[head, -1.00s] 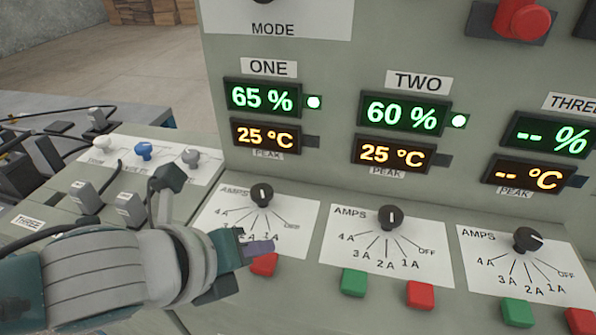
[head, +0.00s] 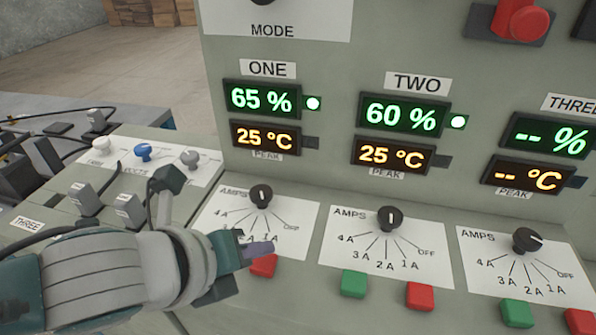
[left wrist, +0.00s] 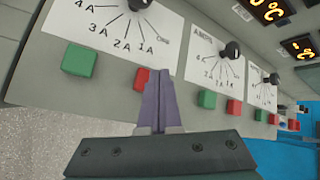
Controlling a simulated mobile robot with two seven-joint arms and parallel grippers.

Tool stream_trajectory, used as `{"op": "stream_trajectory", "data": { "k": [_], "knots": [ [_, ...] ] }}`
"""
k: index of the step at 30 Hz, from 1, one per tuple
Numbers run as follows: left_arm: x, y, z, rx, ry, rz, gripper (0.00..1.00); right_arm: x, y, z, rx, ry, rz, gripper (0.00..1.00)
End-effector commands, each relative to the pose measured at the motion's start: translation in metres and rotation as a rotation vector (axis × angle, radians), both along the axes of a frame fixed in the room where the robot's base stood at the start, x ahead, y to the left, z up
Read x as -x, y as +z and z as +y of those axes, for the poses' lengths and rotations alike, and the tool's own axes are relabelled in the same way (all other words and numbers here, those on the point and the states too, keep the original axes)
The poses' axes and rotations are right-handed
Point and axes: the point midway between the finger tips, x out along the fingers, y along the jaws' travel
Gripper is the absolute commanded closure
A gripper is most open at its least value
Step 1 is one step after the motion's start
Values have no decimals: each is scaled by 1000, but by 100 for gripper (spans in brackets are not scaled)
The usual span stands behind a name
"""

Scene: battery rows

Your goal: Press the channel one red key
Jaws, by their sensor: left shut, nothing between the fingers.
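The channel one red key (head: 264,266) is on the sloped panel below the channel one AMPS dial (head: 261,195). It also shows in the left wrist view (left wrist: 141,78), partly covered by my fingers. My left gripper (head: 262,248) is shut and empty, its fingertips at the upper edge of the red key in the head view. In the left wrist view its purple fingers (left wrist: 159,88) point up the panel beside the red key. I cannot tell whether they touch it. The channel one green key (left wrist: 79,60) shows in the left wrist view; my arm hides it in the head view. My right gripper is not in view.
Channel one's display (head: 264,98) reads 65 % with a lit green lamp. Channel two has its own green key (head: 354,283) and red key (head: 420,295) to the right. Connectors and cables lie at the left. A large red button (head: 523,18) is at the upper right.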

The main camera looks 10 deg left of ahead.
Motion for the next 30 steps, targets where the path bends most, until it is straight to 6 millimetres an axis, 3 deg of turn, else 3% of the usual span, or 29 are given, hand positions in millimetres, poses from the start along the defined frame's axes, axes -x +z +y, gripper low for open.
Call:
{"op": "stream_trajectory", "data": {
  "k": [30],
  "knots": [
    [0, -10, 0, 0, 0, 0, 100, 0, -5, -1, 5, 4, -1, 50]
  ]
}}
